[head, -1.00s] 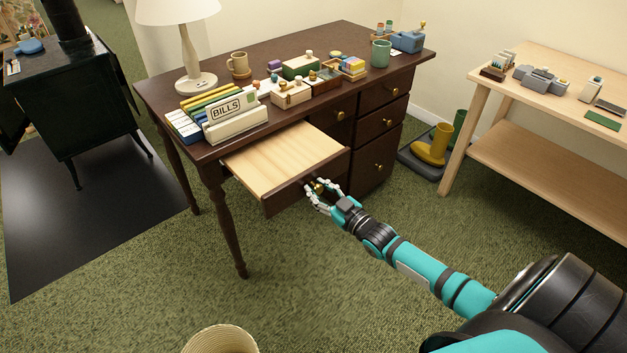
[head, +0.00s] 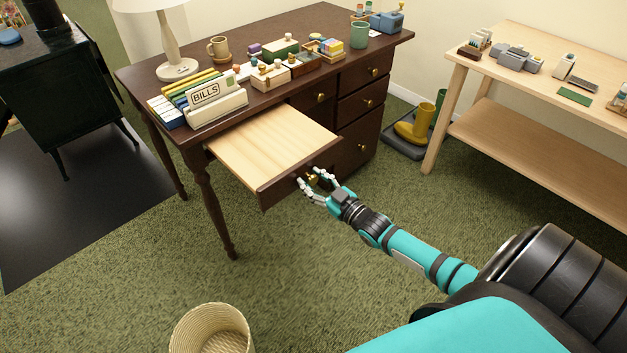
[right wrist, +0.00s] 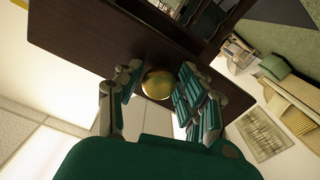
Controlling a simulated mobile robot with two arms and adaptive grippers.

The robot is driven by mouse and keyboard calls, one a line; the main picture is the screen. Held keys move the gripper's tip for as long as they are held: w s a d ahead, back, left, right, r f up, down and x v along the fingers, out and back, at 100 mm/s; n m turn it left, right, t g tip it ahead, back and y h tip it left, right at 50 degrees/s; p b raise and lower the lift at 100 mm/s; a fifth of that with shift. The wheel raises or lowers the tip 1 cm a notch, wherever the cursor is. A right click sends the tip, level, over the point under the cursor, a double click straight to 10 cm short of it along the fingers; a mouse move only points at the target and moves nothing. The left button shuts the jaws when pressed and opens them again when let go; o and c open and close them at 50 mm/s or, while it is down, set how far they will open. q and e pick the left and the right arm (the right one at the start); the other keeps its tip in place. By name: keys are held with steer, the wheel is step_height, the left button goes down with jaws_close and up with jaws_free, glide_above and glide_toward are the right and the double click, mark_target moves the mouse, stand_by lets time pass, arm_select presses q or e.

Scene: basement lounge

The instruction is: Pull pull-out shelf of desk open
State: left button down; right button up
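The dark desk (head: 290,40) stands ahead of me. Its pull-out shelf (head: 270,145), with a pale wood top and dark front edge, sticks well out from under the desktop. My right gripper (head: 313,181) is at the shelf's front, its fingers on both sides of the brass knob (head: 313,176). In the right wrist view the round knob (right wrist: 157,83) sits between the fingers, against the dark front panel; the exact contact is partly hidden. My left gripper is in no view.
Desk drawers (head: 361,100) are right of the shelf. A bills box (head: 215,104), a lamp (head: 175,45) and small items stand on the desktop. A wicker basket (head: 212,330) is on the floor in front. A light wood bench (head: 540,60) and yellow boots (head: 415,130) are at right.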

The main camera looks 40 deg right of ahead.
steer(key=shift+o, duration=1.1)
steer(key=shift+s, duration=0.15)
steer(key=s+d, duration=0.1)
steer(key=s, duration=1)
steer(key=shift+s+d, duration=0.3)
steer(key=shift+d, duration=0.05)
